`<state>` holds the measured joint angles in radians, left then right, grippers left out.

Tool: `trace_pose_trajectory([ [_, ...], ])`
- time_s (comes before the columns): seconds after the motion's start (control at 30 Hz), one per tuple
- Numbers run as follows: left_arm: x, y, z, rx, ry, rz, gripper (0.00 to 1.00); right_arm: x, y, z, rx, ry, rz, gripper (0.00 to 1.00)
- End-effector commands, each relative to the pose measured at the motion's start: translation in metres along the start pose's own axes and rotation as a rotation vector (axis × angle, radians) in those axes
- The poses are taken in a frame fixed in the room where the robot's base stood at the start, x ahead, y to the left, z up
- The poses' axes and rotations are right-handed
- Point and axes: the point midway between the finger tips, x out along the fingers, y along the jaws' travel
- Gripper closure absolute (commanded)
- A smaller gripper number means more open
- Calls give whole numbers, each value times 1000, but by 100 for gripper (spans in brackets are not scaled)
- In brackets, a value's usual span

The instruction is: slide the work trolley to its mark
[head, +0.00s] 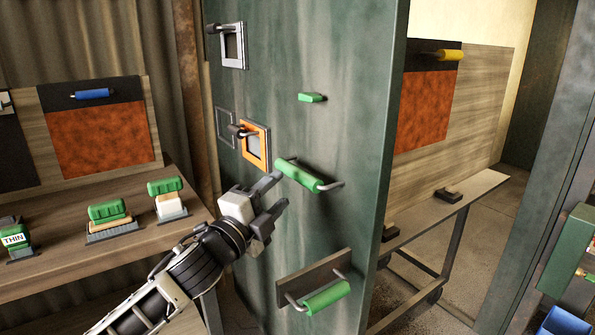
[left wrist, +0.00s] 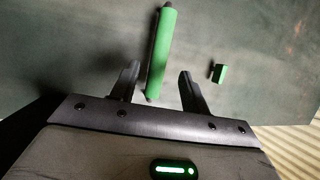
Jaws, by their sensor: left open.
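The work trolley appears to be the wheeled bench (head: 470,190) at the right, partly hidden behind a green panel. It has a pale top, metal legs, a caster and a wooden backboard with an orange-red sheet. My left gripper (head: 277,193) is open and empty, in front of the green panel (head: 350,110), just left of and below its middle green handle (head: 303,178). In the left wrist view the handle (left wrist: 163,45) lies between the spread fingers (left wrist: 158,72), which are not closed on it. I cannot see the trolley's mark or my right gripper.
The panel also carries a lower green handle (head: 325,297), an orange-framed latch (head: 255,145) and a small green knob (head: 312,97). A wooden bench (head: 60,260) with several green-topped blocks stands left. A green post (head: 540,170) and blue bin (head: 563,325) are at right.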

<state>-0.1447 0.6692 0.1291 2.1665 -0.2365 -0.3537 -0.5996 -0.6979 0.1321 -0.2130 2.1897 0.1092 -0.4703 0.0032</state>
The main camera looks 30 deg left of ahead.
Motion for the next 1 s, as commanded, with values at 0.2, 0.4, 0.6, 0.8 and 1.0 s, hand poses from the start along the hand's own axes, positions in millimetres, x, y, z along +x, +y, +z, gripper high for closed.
trace_pose_trajectory([
  [0.2, 44, -2, 0, -2, -2, -3, 54, -1, 1, 0, -8, -10, 6, 17],
  [0.4, 70, -1, 0, -2, -2, -1, 54, 0, 2, -2, -15, -10, 9, 17],
  [0.6, 80, 0, 0, -3, -1, 1, 54, 0, 2, -4, -19, -5, 10, 17],
  [0.8, 80, 1, 0, -3, 0, 1, 54, 0, 2, -4, -20, -6, 9, 17],
  [1.0, 80, 1, 0, -3, -1, 1, 99, 0, 2, -3, -19, -8, 9, 17],
])
